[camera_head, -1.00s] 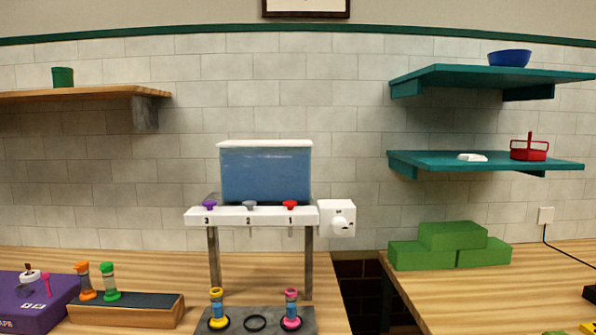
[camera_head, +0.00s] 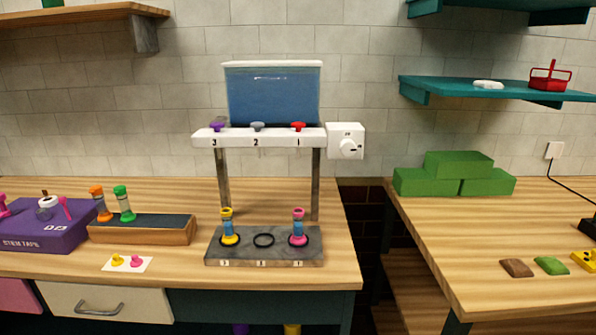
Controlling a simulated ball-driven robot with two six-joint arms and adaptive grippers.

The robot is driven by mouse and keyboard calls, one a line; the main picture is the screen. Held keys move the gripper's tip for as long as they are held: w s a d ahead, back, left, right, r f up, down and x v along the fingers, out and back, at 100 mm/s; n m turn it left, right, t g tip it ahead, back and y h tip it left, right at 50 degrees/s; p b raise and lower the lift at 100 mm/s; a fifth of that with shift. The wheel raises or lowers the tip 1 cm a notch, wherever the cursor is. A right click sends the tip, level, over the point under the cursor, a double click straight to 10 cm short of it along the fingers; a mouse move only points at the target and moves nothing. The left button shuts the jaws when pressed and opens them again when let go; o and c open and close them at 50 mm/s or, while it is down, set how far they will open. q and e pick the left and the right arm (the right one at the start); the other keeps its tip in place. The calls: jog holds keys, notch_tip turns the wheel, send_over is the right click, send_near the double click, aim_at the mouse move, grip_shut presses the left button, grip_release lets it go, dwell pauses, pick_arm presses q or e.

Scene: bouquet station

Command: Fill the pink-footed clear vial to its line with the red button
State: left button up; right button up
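The pink-footed vial (camera_head: 298,228) stands upright in the ring under number 1 on the grey base (camera_head: 264,256). Blue shows inside it; its line is too small to make out. The red button (camera_head: 298,126) sits on the white bar above number 1. A water tank (camera_head: 274,95) with blue liquid stands on top of the bar. A yellow-footed vial (camera_head: 228,228) stands in the ring under number 3, and the middle ring (camera_head: 263,240) is empty. Neither of my grippers shows in this view.
A white dial box (camera_head: 346,142) is fixed at the bar's right end. A wooden block (camera_head: 142,229) with orange and green vials and a purple box (camera_head: 45,236) stand to the left. A gap separates this table from the right one, with its green blocks (camera_head: 455,175).

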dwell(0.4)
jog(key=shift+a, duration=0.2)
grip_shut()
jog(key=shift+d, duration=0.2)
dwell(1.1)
